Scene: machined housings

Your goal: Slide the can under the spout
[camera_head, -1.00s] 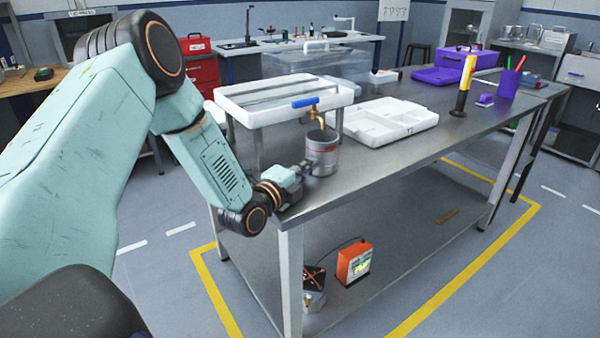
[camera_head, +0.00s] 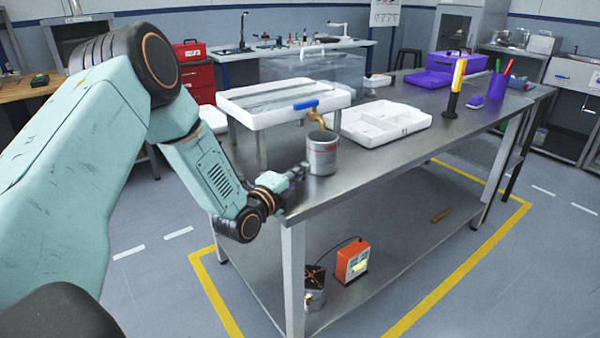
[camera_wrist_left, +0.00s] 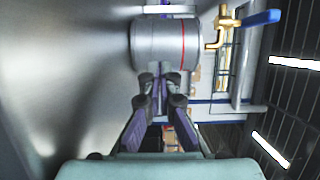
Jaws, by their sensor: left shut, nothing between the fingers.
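A grey metal can (camera_head: 322,156) with a red band near its rim stands upright on the steel bench, near its front left end. A brass spout (camera_head: 317,115) with a blue handle sticks out from the raised white tray. Its outlet appears just above the can's open mouth; exact alignment in depth is hard to judge. My left gripper (camera_head: 304,168) is shut and empty, low beside the can's left side. The left wrist view shows the closed fingertips (camera_wrist_left: 158,82) close to the can's side (camera_wrist_left: 165,45), with the spout (camera_wrist_left: 212,42) off the can's mouth end. My right gripper is out of view.
The white tray (camera_head: 235,104) stands on legs behind the can. A white compartment tray (camera_head: 420,124) lies to its right. A yellow-and-black tool (camera_head: 455,90) and a purple pen cup (camera_head: 497,86) stand farther right. The bench front (camera_head: 385,155) is clear.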

